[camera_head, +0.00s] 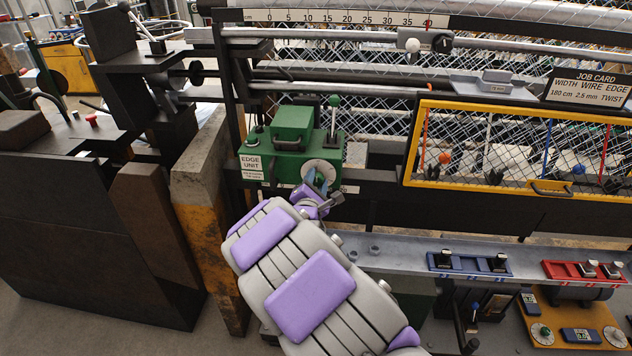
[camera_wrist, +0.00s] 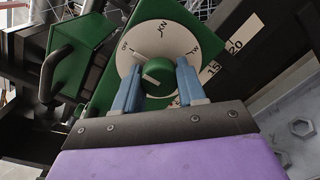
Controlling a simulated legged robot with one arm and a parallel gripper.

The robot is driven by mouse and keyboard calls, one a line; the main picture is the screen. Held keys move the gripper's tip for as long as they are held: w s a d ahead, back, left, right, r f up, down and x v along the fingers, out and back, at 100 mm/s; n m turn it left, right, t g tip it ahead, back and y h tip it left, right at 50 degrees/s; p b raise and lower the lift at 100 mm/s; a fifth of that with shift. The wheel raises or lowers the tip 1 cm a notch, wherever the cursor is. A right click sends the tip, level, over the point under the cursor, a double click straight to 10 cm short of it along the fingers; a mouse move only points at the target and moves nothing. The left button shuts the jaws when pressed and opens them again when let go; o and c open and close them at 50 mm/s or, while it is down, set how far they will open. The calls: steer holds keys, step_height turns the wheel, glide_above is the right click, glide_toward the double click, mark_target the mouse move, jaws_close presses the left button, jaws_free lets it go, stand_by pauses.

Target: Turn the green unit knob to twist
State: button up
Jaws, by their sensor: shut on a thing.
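The green edge unit (camera_head: 293,123) stands on the machine left of centre in the head view. Its white round dial (camera_wrist: 150,35) faces the wrist camera, with OFF at the left, KN at the top and a label ending in W at the right. The green knob (camera_wrist: 165,68) is at the dial's middle, with a pale mark on its face toward the lower left. My gripper (camera_wrist: 158,69) has its blue fingers on either side of the knob, shut on it. In the head view my gripper (camera_head: 316,183) covers the lower part of the dial (camera_head: 325,166).
A green-topped lever (camera_head: 334,115) rises from the unit close to the dial. A yellow-framed mesh guard (camera_head: 406,160) stands to the right. A job card (camera_head: 590,88) reads 180 cm, 2.5 mm, TWIST. A grey rail (camera_head: 400,251) with blue and red blocks runs below.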

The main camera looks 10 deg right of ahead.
steer(key=shift+c, duration=0.4)
steer(key=shift+r+m+p, duration=0.15)
steer(key=shift+m+p, duration=0.15)
steer(key=shift+p, duration=0.15)
steer(key=shift+r+m+p, duration=0.15)
steer(key=shift+m+p, duration=0.75)
steer(key=shift+p, duration=0.25)
steer(key=m+p, duration=0.3)
steer(key=shift+m, duration=0.3)
steer(key=m+p, duration=0.1)
steer(key=m, duration=0.2)
steer(key=shift+f+p, duration=0.2)
steer(key=shift+p, duration=0.1)
steer(key=m, duration=0.3)
steer(key=shift+f+m+y+p, duration=0.15)
steer(key=shift+m+y+p, duration=0.2)
steer(key=shift+m+y, duration=0.05)
steer(key=m, duration=0.5)
steer(key=shift+s+f, duration=0.1)
steer(key=shift+f, duration=0.1)
steer(key=m+b, duration=0.1)
steer(key=m, duration=0.4)
steer(key=shift+y, duration=0.4)
